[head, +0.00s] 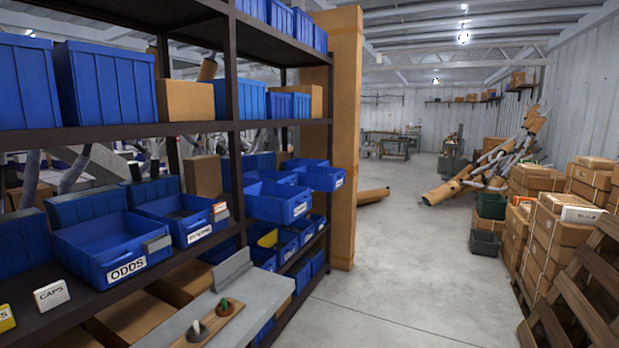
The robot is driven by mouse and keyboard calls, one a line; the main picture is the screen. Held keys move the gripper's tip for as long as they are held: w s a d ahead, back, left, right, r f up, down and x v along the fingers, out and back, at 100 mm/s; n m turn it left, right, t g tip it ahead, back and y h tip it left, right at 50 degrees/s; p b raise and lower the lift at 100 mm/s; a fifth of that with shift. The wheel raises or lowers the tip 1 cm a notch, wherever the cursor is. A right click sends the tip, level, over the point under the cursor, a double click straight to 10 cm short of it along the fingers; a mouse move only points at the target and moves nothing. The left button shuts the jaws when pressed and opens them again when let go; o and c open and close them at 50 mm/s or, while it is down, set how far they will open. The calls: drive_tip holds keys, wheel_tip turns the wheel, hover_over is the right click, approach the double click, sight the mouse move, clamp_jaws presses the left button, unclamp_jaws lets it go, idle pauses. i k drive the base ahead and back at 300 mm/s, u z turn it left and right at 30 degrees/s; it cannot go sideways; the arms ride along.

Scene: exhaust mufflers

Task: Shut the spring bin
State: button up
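Several blue bins with white front labels stand on the dark shelf rack at the left. The nearest bin reads ODDS (113,250). The blue bin right of it (183,216) has a small label that I cannot read surely. Farther right, a blue bin (275,203) sticks out past the shelf front, and another (325,179) beyond it also juts out. Their labels are too small to read, so I cannot tell which is the spring bin. My gripper is not in view.
A grey surface (225,300) with a wooden board (215,322) stands close in front of the rack. A cardboard-coloured post (346,140) ends the rack. Stacked cartons (560,235) and a wooden pallet (585,290) stand at the right. The concrete floor (415,270) between is clear.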

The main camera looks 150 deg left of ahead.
sight(317, 178)
drive_tip(key=u, duration=0.4)
drive_tip(key=k, duration=0.65)
drive_tip(key=u, duration=2.15)
drive_tip(key=i, duration=1.25)
drive_tip(key=u, duration=1.7)
drive_tip(key=i, duration=1.45)
drive_tip(key=u, duration=1)
drive_tip(key=i, duration=2.8)
drive_tip(key=u, duration=0.15)
